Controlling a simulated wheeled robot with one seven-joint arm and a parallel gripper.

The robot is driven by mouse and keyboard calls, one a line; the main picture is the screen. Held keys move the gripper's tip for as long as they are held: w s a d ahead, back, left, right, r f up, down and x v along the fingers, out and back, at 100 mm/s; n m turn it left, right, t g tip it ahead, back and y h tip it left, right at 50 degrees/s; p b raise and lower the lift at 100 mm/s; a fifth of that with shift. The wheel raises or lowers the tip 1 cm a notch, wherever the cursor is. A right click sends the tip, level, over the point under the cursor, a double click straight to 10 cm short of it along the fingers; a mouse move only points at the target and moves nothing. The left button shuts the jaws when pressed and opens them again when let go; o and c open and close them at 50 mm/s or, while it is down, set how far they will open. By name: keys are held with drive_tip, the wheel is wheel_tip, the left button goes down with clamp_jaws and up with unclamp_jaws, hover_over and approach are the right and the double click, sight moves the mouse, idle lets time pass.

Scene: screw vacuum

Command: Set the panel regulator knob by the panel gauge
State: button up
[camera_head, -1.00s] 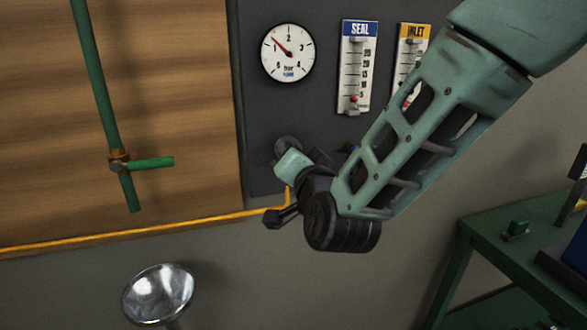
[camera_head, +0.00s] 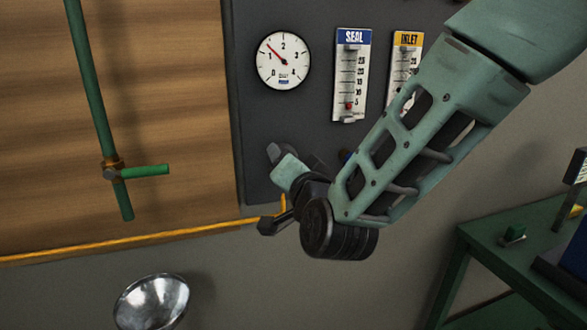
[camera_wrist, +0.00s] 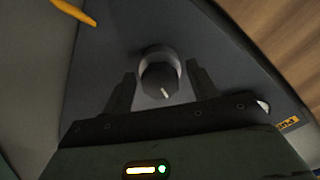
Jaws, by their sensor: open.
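The panel gauge (camera_head: 283,60) is a round white dial with a red needle in the head view. Its needle points up and left, near the 1. The regulator knob (camera_wrist: 160,76) is a dark round knob with a white line in the wrist view; the line points down and slightly right. My gripper (camera_wrist: 162,72) is open, with one dark finger on each side of the knob. Gaps show between the fingers and the knob; whether the fingertips reach its depth is unclear. In the head view my wrist covers the lower panel, and I cannot pick out the knob there.
The SEAL meter (camera_head: 350,75) and INLET meter (camera_head: 403,70) are right of the gauge, the latter partly behind my arm. A green pipe with a handle (camera_head: 145,171) is at left. A yellow line (camera_head: 130,238) runs below. A green bench (camera_head: 500,245) stands at right.

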drive_tip(key=b+v, duration=1)
drive_tip(key=v, duration=0.7)
drive_tip(key=shift+s, duration=0.2)
drive_tip(key=s+a+f+n+g+y+p, duration=0.1)
drive_tip(key=s+a+f+n+g+p, duration=0.1)
drive_tip(key=s+f+n+g+p, duration=0.6)
drive_tip(key=s+d+f+n+g+h+p, duration=0.2)
drive_tip(key=s+d+n+g+h, duration=0.3)
drive_tip(key=d+g, duration=0.4)
drive_tip(key=shift+s+d+f, duration=0.3)
drive_tip(key=shift+d+f, duration=0.1)
drive_tip(key=shift+d, duration=0.6)
